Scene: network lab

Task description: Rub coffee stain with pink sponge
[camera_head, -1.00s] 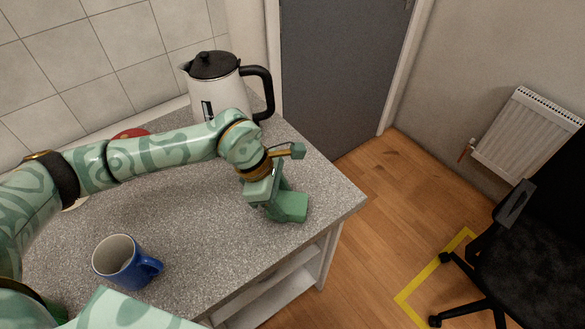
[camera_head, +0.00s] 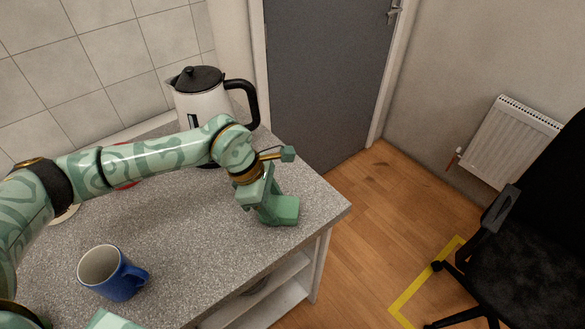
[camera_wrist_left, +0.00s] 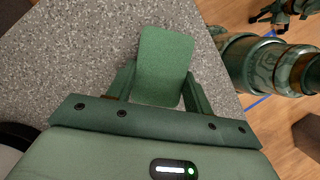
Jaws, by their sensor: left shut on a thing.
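My left gripper (camera_head: 266,206) is low over the grey speckled worktop (camera_head: 210,245), near its right corner. It is shut on a flat green block (camera_head: 286,210) that looks like a sponge; its colour is green, not pink. In the left wrist view the green block (camera_wrist_left: 163,65) sticks out between the two fingers (camera_wrist_left: 158,95), with worktop around it. I cannot tell whether the block touches the worktop. No coffee stain can be made out; any mark under the block or arm is hidden.
A blue mug (camera_head: 113,275) stands at the front left of the worktop. A white kettle with a black lid (camera_head: 200,105) stands behind my arm. A red thing (camera_head: 125,182) is mostly hidden by my arm. Worktop between mug and gripper is clear. A black chair (camera_head: 530,250) stands right.

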